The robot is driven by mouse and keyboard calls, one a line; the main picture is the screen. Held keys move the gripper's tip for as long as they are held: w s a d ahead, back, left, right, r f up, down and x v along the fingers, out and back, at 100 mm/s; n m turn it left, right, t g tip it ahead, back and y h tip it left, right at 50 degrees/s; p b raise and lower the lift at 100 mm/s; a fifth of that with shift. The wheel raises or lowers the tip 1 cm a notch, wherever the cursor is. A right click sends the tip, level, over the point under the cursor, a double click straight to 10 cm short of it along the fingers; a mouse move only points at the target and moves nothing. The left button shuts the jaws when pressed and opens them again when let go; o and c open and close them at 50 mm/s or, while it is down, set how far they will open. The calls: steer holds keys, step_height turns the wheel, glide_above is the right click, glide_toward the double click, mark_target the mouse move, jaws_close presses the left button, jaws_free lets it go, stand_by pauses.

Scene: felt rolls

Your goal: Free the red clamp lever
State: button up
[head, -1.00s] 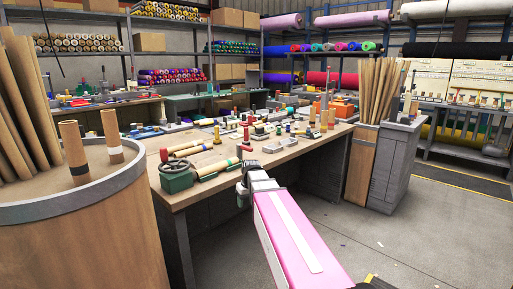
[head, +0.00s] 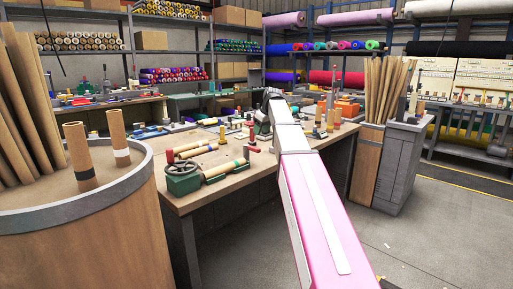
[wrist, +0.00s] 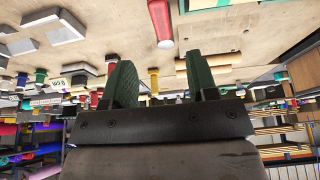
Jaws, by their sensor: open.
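My gripper (wrist: 161,66) shows in the wrist view with two green fingers apart and nothing between them. In the head view its dark end (head: 262,122) is over the workbench, at the end of my pink and white arm. A red rod with a pale end (wrist: 160,22) lies beyond the fingertips in the wrist view, apart from them. Small red upright pieces (head: 252,138) stand on the bench just left of my gripper in the head view. I cannot tell which red part is the clamp lever. My arm hides part of the bench behind it.
The wooden workbench (head: 200,197) is crowded with small tools. A green hand-wheel device (head: 182,178) with rolls sits at its front left corner. A round drum (head: 90,215) with cardboard tubes stands at left, a grey cabinet (head: 393,170) at right.

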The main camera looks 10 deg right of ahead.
mark_target(255, 147)
steer(key=x, duration=1)
steer(key=shift+f, duration=0.25)
jaws_close()
